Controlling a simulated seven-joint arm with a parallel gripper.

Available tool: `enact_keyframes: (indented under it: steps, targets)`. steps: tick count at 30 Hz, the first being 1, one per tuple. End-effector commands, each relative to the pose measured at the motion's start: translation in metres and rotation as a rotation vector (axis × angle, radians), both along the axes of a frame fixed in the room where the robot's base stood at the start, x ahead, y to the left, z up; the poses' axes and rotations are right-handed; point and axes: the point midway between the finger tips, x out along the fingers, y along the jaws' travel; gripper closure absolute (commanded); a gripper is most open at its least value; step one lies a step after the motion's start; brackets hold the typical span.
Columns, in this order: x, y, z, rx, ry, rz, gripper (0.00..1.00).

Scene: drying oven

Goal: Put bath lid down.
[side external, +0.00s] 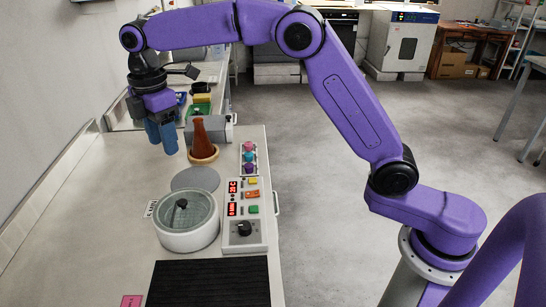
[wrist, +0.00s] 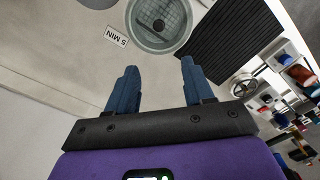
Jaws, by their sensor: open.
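The bath (side external: 187,240) is a round white vessel on the bench in the side external view. A clear round lid (side external: 201,206) with a black knob (side external: 181,204) appears to sit on top of it. In the wrist view the bath (wrist: 132,32) is at the top, cut by the frame edge, with the lid's dark knob (wrist: 158,25) near its middle. My gripper (side external: 163,146) is open and empty, with blue fingers pointing down above the bench, behind the bath. In the wrist view my gripper (wrist: 159,66) shows a wide gap between its fingers, apart from the bath.
A flat grey disc (side external: 195,179) lies just behind the bath. A control panel (side external: 245,216) and a rack of coloured pieces (side external: 248,158) stand on the right. A brown flask (side external: 203,142) stands on a ring (side external: 204,158) near my gripper. A black mat (side external: 208,283) lies in front.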

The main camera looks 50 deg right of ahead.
Motion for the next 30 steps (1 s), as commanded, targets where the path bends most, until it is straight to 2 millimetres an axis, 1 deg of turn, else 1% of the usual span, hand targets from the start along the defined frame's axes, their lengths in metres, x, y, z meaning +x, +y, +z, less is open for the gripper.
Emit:
enact_keyframes:
  steps: [5,8,11,14,15,20,21,26,30]
  targets:
    - [-0.005,0.000,0.001,0.000,-0.001,-0.006,0.48]
    - [-0.019,-0.002,0.002,0.002,-0.002,-0.026,0.48]
    - [-0.044,-0.007,0.004,0.003,-0.004,-0.061,0.48]
    - [-0.074,-0.015,0.003,0.005,-0.006,-0.103,0.48]
    - [-0.087,-0.020,0.003,0.005,-0.005,-0.120,0.48]
    - [-0.139,-0.041,-0.002,0.011,-0.009,-0.190,0.48]
    - [-0.152,-0.047,-0.004,0.012,-0.009,-0.206,0.48]
    - [-0.206,-0.076,-0.013,0.017,-0.010,-0.274,0.48]
    - [-0.254,-0.107,-0.025,0.022,-0.010,-0.332,0.48]
